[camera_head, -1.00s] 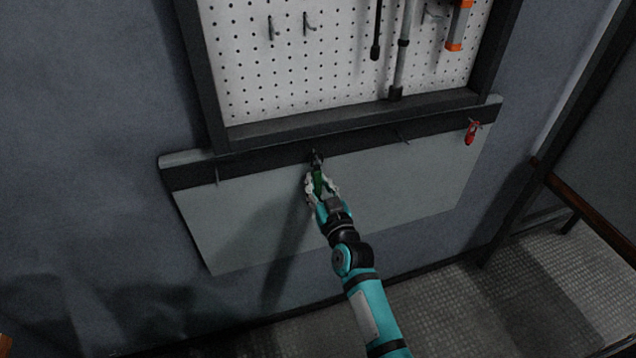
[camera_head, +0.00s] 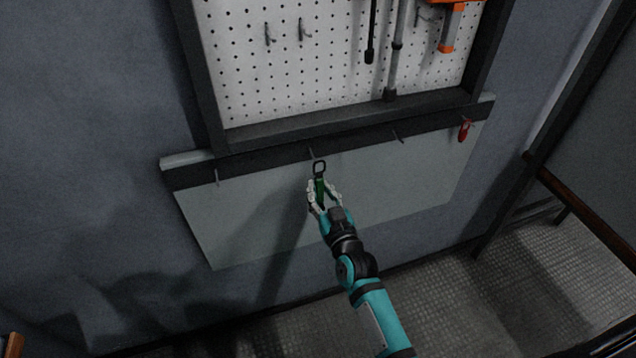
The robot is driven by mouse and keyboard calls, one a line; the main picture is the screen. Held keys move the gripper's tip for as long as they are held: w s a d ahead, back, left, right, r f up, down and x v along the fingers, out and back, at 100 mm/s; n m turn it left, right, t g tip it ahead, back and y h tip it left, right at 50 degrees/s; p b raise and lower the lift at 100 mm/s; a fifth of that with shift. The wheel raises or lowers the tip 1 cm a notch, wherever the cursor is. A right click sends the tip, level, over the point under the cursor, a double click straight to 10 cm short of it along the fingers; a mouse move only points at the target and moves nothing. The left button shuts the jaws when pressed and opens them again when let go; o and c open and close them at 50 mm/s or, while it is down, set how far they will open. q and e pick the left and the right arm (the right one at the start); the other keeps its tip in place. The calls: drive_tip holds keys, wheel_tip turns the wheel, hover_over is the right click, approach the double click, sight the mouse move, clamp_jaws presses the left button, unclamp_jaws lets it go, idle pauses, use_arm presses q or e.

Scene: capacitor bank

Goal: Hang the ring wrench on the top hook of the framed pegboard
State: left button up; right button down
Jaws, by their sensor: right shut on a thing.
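My right gripper (camera_head: 322,196) is shut on the green handle of the ring wrench (camera_head: 320,185). The wrench's dark ring points up, just below a hook (camera_head: 311,154) on the dark rail under the pegboard. Whether the ring touches that hook I cannot tell. The framed pegboard (camera_head: 240,95) is above, with a dark frame and a white perforated panel. Two empty hooks (camera_head: 302,30) show on its left half. The pegboard's upper part is cut off by the picture's top edge. My left gripper is not in view.
The dark rail (camera_head: 250,164) sits on a grey panel (camera_head: 235,225) and has further hooks to the left and right. A red item (camera_head: 464,130) hangs at its right end. Long tools (camera_head: 397,50) and an orange-grey tool (camera_head: 449,30) hang on the pegboard's right. A bench edge (camera_head: 585,208) stands right.

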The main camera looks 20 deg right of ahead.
drive_tip(key=s+p, duration=0.3)
drive_tip(key=s, duration=0.6)
drive_tip(key=shift+d+p, duration=0.15)
drive_tip(key=shift+p, duration=0.15)
idle(0.9)
